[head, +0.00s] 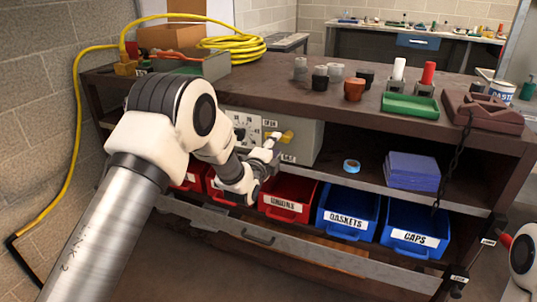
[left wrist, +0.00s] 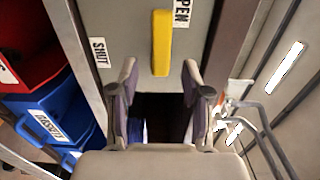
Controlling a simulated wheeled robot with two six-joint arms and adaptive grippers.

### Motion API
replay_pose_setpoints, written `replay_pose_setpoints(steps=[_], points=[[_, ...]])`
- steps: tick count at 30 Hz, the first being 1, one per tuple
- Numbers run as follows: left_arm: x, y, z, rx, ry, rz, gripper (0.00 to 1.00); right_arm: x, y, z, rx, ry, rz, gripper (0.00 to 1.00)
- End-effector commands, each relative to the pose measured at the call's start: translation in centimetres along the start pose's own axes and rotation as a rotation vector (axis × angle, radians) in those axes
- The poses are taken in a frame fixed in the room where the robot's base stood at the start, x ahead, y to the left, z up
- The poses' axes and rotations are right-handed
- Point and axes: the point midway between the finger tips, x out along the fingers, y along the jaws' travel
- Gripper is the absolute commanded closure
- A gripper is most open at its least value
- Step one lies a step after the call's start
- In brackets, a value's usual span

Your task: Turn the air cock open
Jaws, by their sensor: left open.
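The air cock is a yellow lever handle (head: 285,136) on the front of a grey box (head: 306,143) on the shelf under the bench top. In the left wrist view the yellow handle (left wrist: 161,42) stands upright in the picture, between a SHUT label (left wrist: 100,52) on the left and an OPEN label (left wrist: 182,15) on the right. My left gripper (head: 272,146) is in front of the box, close to the handle. In the left wrist view its fingers (left wrist: 160,74) are spread, with the handle's near end about between the tips. Contact cannot be told. My right gripper is out of view.
Red bins (head: 288,197) and blue bins, one labelled GASKETS (head: 346,211), sit below the box. A chain (head: 446,165) hangs at the right of the bench. Cups, a green tray (head: 410,106) and a coiled yellow hose (head: 234,46) lie on top.

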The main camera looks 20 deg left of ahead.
Motion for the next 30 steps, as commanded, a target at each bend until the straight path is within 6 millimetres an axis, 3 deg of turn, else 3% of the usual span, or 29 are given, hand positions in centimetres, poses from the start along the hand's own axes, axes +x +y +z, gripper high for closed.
replay_pose_setpoints(steps=[3,9,24,26,29,30], points=[[-3.2,0.0,0.0,0.000,0.000,0.003,0.52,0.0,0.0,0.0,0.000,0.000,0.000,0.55],[-6.4,0.0,0.0,0.000,0.001,0.001,0.52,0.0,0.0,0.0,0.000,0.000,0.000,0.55],[-6.9,0.3,0.0,0.000,0.001,0.004,0.52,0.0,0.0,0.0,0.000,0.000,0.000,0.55],[-7.0,1.4,-0.1,-0.001,0.001,0.022,0.52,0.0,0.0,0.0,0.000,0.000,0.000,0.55],[-8.0,6.1,-0.3,-0.002,0.004,0.098,0.52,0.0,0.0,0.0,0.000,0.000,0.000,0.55],[-9.0,8.8,-0.4,-0.004,0.006,0.149,0.52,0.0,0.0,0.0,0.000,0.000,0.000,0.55]])
